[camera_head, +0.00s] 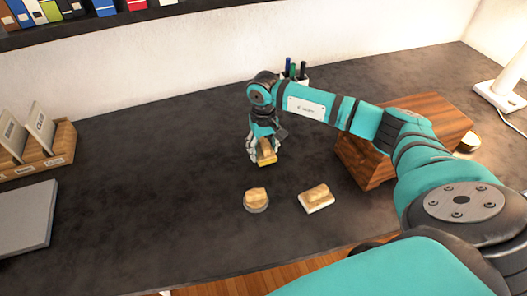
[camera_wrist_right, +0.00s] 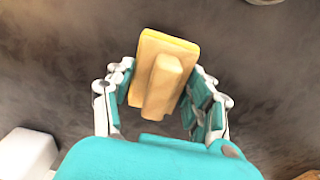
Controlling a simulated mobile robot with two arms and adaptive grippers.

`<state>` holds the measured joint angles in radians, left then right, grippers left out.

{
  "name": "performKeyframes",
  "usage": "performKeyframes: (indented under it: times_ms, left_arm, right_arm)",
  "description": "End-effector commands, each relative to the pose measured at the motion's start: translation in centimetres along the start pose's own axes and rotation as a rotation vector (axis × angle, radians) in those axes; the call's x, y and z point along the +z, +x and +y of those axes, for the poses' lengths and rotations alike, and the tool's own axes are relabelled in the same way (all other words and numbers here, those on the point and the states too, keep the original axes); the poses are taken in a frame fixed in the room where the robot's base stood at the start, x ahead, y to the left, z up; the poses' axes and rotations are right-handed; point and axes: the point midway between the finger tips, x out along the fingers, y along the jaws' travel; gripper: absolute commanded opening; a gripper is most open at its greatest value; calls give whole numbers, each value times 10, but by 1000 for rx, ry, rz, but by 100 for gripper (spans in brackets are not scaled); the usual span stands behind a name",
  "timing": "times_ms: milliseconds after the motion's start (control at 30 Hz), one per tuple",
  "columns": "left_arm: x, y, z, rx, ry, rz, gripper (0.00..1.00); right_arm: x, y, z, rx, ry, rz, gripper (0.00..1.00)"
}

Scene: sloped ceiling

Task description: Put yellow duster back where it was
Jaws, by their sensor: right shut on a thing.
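The yellow duster (camera_head: 266,157) has a pale wooden handle on a yellow pad. My right gripper (camera_head: 261,150) is shut on it near the middle of the dark desk (camera_head: 150,190). In the right wrist view the duster (camera_wrist_right: 165,75) sits between the two fingers of the gripper (camera_wrist_right: 160,95), handle side toward the camera. I cannot tell whether its pad touches the desk. My left gripper is not in view.
A wooden box (camera_head: 372,172) stands right of the gripper, partly behind my right arm. A pen cup (camera_head: 301,78) is at the back. A grey flat slab (camera_head: 25,220) and a wooden card holder (camera_head: 45,160) are at left. The desk between is clear.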

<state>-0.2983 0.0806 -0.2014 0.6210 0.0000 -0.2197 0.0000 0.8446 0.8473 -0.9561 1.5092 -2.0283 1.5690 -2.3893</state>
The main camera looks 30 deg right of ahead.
Motion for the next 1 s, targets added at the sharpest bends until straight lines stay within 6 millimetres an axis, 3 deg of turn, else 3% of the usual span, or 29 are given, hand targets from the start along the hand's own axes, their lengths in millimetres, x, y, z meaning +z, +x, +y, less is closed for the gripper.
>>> performKeyframes:
  times_ms: [133,500,533,700,1000]
  left_arm:
    - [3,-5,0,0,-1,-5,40]
    - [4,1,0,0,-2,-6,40]
    - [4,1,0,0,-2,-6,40]
    - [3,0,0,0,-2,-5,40]
    - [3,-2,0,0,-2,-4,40]
  right_arm:
    - [1,19,-1,-1,0,-2,24]
    - [0,25,0,0,-1,0,24]
    - [0,25,0,0,-1,0,55]
    - [0,24,0,0,-1,0,77]
    - [0,21,-1,0,-1,0,77]
